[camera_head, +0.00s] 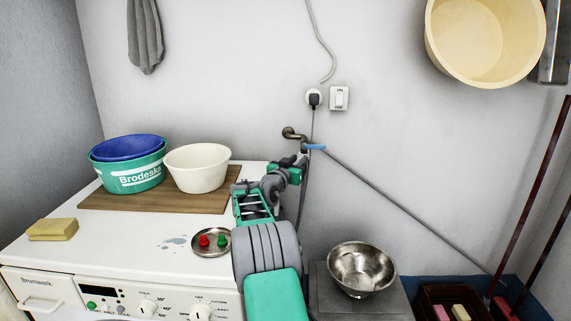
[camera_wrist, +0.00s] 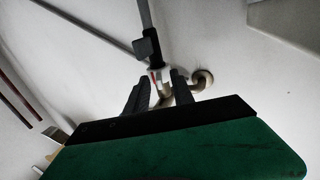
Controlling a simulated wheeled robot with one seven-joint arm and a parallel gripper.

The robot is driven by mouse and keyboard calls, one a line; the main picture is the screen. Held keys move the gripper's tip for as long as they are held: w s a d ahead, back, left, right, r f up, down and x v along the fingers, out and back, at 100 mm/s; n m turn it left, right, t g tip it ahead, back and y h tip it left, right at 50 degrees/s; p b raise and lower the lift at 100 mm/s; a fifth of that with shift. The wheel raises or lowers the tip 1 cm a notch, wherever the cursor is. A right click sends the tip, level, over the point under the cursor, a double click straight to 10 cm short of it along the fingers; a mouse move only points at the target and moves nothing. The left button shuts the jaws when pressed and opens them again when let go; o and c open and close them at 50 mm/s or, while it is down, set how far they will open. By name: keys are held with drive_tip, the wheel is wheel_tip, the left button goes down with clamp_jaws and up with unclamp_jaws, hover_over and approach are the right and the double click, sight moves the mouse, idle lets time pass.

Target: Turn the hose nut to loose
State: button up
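The wall tap (camera_head: 291,133) is a bent brass-brown pipe with a blue lever (camera_head: 315,147). Its pipe also shows in the wrist view (camera_wrist: 203,80). My gripper (camera_head: 301,163) is up at the tap, just below the lever. In the wrist view, my gripper's two dark fingers (camera_wrist: 164,82) stand apart. A small pale fitting with a red mark (camera_wrist: 155,80) shows between their tips, with a gap beside it. I cannot tell whether either finger touches it. The hose nut is not clearly distinguishable; in the head view my gripper hides the tap's lower end.
A grey hose (camera_head: 400,205) slopes from the tap to the lower right. A black cable runs down from a plug (camera_head: 314,98) behind my arm. The washing machine top (camera_head: 130,236) holds tubs on a board (camera_head: 217,205) and a small dish (camera_head: 211,252). A steel bowl (camera_head: 361,268) stands right.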

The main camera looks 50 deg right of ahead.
drive_tip(key=n+t+p, duration=0.1)
drive_tip(key=s+t+y+p, duration=0.1)
drive_tip(key=shift+s+d+r+n+t, duration=0.2)
drive_tip(key=shift+d+r+n+t, duration=0.1)
drive_tip(key=shift+d+r+n, duration=0.1)
drive_tip(key=s+n+t+y+p, duration=0.4)
drive_tip(key=s+n+t+y, duration=0.5)
drive_tip(key=s+y, duration=0.1)
drive_tip(key=w+a+r+g+y+p, duration=0.1)
drive_tip(key=w+a+p, duration=0.1)
drive_tip(key=w+a, duration=0.2)
drive_tip(key=w+a+r+g+y+p, duration=0.1)
drive_tip(key=w+a+p, duration=0.2)
drive_tip(key=a, duration=0.6)
drive_tip(key=w+a+r+g+y+p, duration=0.2)
drive_tip(key=w+a, duration=0.2)
drive_tip(key=a, duration=0.3)
drive_tip(key=shift+w+a, duration=0.3)
drive_tip(key=a+m+g+p, duration=0.1)
drive_tip(key=a+p, duration=0.1)
drive_tip(key=a, duration=0.1)
drive_tip(key=a+m+g+p, duration=0.1)
drive_tip(key=a+m+p, duration=0.1)
drive_tip(key=a, duration=0.2)
drive_tip(key=a+r+m+p, duration=0.1)
drive_tip(key=a+p, duration=0.1)
drive_tip(key=a, duration=0.1)
drive_tip(key=shift+a+g+p, duration=0.15)
drive_tip(key=shift+g+p, duration=0.2)
drive_tip(key=shift+g, duration=0.05)
